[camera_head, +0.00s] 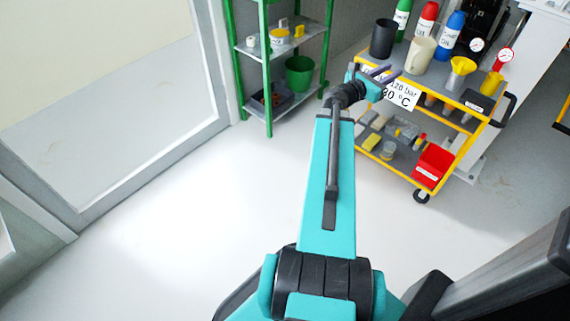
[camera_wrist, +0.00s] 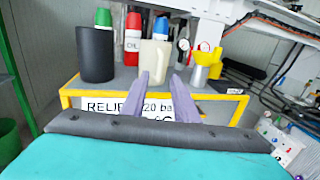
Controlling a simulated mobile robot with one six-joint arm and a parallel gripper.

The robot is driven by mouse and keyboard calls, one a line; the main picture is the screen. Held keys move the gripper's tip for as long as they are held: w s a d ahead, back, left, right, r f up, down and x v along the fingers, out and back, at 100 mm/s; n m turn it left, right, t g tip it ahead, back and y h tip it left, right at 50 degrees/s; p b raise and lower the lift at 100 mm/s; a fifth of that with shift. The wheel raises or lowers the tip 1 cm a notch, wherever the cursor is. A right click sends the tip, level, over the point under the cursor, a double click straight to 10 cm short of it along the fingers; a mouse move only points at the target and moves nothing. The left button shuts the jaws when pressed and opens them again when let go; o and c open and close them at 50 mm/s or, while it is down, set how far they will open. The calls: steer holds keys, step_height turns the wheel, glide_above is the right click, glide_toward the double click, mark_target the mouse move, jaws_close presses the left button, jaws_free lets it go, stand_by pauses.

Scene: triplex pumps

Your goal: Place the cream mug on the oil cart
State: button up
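The cream mug (camera_head: 420,56) stands upright on the top shelf of the yellow-framed oil cart (camera_head: 397,172). In the wrist view the mug (camera_wrist: 154,60) is straight ahead, beyond my fingertips. My gripper (camera_head: 388,74) is at the cart's front left edge, pointing toward the mug. Its purple fingers (camera_wrist: 160,76) are apart with nothing held between them. The mug's lower part is partly hidden behind the fingers in the wrist view.
A black cylinder (camera_head: 383,39) stands left of the mug. Green, red and blue bottles (camera_head: 453,35) stand behind it. A yellow funnel (camera_head: 460,70) and gauges (camera_head: 476,46) are to its right. A green shelf rack (camera_head: 267,85) is left of the cart. The floor in front is clear.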

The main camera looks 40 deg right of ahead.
steer(key=w+a+f+m+y, duration=0.1)
steer(key=w+a+f, duration=0.25)
steer(key=f, duration=0.25)
steer(key=w+a+f+m+t+y, duration=0.1)
steer(key=w+a+f+m+y, duration=0.1)
steer(key=a+f, duration=0.3)
steer(key=w+a+f+m+y, duration=0.1)
steer(key=w+a+f, duration=0.2)
steer(key=f, duration=0.3)
steer(key=w+a+f+m+y, duration=0.2)
steer(key=a+f+m+y, duration=0.1)
steer(key=a+f, duration=0.85)
steer(key=w+a+f+m+y, duration=0.2)
steer(key=a+f+m+y, duration=0.15)
steer(key=a+f, duration=0.85)
steer(key=s+a+f+m+g+y, duration=0.1)
steer(key=s+a+f, duration=0.3)
steer(key=a, duration=0.7)
steer(key=s+a+f+m+g+y, duration=0.1)
steer(key=s+a+f+m+y, duration=0.2)
steer(key=a, duration=0.8)
steer(key=s+a+f+m+g+y, duration=0.1)
steer(key=s+a+f, duration=0.4)
steer(key=a, duration=0.6)
steer(key=s+m+y, duration=0.1)
steer(key=s+y, duration=0.1)
steer(key=shift+s+a+f+y, duration=0.15)
steer(key=shift+a+f+y, duration=0.05)
steer(key=shift+a+y, duration=0.15)
